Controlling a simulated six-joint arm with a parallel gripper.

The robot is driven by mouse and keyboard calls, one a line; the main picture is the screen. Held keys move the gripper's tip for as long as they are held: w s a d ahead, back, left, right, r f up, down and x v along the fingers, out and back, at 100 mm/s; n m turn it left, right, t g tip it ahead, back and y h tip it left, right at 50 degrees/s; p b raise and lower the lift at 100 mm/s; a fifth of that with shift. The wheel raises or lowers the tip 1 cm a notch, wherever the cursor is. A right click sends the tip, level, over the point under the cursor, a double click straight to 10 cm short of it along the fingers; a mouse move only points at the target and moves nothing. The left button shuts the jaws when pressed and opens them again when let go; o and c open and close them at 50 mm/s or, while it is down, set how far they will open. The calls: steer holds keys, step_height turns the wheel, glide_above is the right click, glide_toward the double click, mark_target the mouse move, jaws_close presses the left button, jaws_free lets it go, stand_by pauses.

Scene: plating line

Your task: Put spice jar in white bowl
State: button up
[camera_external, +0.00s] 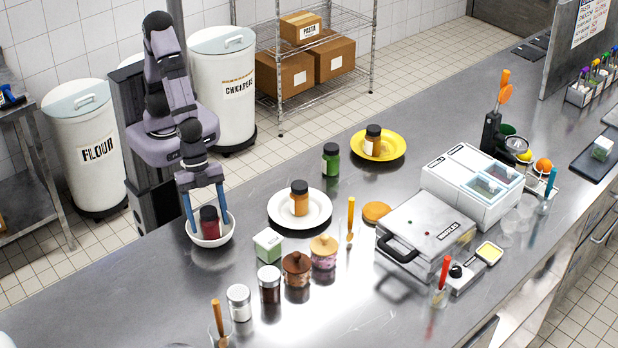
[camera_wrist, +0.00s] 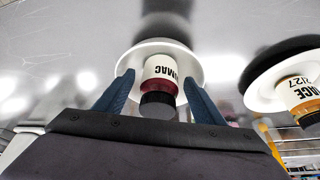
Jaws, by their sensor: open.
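A dark red spice jar (camera_external: 209,222) with a black lid stands in the white bowl (camera_external: 228,235) near the left edge of the counter. My gripper (camera_external: 207,212) is above the bowl with its blue fingers on either side of the jar. In the wrist view the jar (camera_wrist: 161,84) shows a label ending in "MAC", and the white bowl (camera_wrist: 197,66) lies around it. The fingers of my gripper (camera_wrist: 160,95) are apart, with visible gaps to the jar on both sides.
A white plate (camera_external: 321,218) with an orange spice jar (camera_external: 299,200) stands to the right of the bowl. A green jar (camera_external: 331,160) and a yellow plate (camera_external: 398,153) with another jar (camera_external: 372,140) are farther back. Several containers, including a green-filled one (camera_external: 268,244), stand in front.

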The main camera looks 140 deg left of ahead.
steer(key=shift+r, duration=0.15)
steer(key=shift+s+r, duration=0.1)
steer(key=shift+r, duration=0.35)
steer(key=v, duration=1.1)
steer(key=s+a+f+n+g+y, duration=0.1)
steer(key=s+a+f+n+g, duration=0.2)
steer(key=s+a+f, duration=0.5)
steer(key=s+f+g, duration=0.1)
steer(key=s, duration=0.2)
steer(key=shift+s+f+n, duration=0.2)
steer(key=shift+f+n, duration=0.05)
steer(key=shift+n, duration=0.05)
